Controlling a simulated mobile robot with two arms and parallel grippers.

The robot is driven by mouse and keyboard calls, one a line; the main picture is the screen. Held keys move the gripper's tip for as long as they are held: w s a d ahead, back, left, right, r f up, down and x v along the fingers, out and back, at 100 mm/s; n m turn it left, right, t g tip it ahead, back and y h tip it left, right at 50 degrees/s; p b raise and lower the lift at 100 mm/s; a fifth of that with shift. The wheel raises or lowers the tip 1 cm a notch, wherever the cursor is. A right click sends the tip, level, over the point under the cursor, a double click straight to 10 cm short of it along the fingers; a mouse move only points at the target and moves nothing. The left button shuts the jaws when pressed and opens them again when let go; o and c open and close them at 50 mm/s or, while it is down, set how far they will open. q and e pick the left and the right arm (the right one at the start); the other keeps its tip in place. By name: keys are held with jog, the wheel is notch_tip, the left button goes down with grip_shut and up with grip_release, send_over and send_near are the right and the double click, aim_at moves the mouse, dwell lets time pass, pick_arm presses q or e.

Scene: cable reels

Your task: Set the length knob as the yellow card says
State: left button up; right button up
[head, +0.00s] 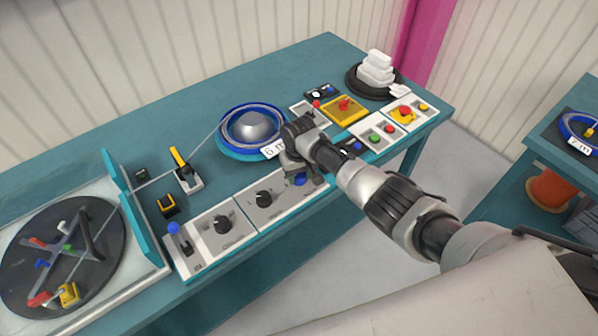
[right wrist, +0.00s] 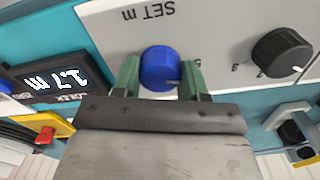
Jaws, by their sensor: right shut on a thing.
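The blue length knob (right wrist: 158,68) is on a light grey panel marked "SET m" in the right wrist view. It also shows in the head view (head: 300,180), partly hidden under my right gripper (head: 298,171). The green fingers of my right gripper (right wrist: 160,75) stand on either side of the knob, shut on it. A dark display (right wrist: 52,78) beside the panel appears to read 1.7 m. I cannot make out a yellow card with writing. My left gripper is not in view.
Black knobs (head: 221,223) and a blue lever (head: 173,229) sit left along the panels. A blue reel (head: 225,148) bears a white "6 m" tag (head: 270,152). A yellow plate with a red lever (head: 344,108) and several coloured buttons lie right of my arm.

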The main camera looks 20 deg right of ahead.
jog(key=m+p, duration=0.1)
jog(key=m, duration=0.2)
jog(key=shift+r, duration=0.15)
jog(key=shift+m+p, duration=0.85)
jog(key=shift+m, duration=0.95)
jog(key=o, duration=0.9)
jog(key=shift+r, duration=0.4)
notch_tip(320, 180, up, 10)
jog(key=shift+f+p, duration=0.1)
jog(key=shift+p, duration=0.35)
